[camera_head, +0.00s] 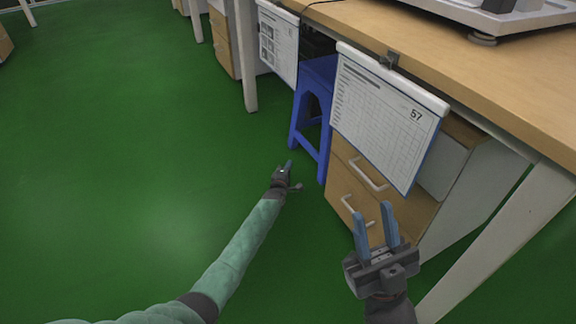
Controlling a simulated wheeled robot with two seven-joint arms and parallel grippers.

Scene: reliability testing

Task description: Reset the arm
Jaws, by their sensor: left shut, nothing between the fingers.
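My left arm (245,245) reaches in from the bottom left over the green floor. My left gripper (289,164) is shut and empty, in front of the blue stool. My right gripper (374,208) is at the lower right, in front of the wooden drawers. Its two blue fingers are apart with nothing between them, so it is open.
A wooden workbench (478,78) runs along the right, with white legs and a drawer cabinet (347,194). Clipped sheets (386,115) hang from its edge. A blue stool (314,88) stands underneath. The green floor (110,150) at left is clear.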

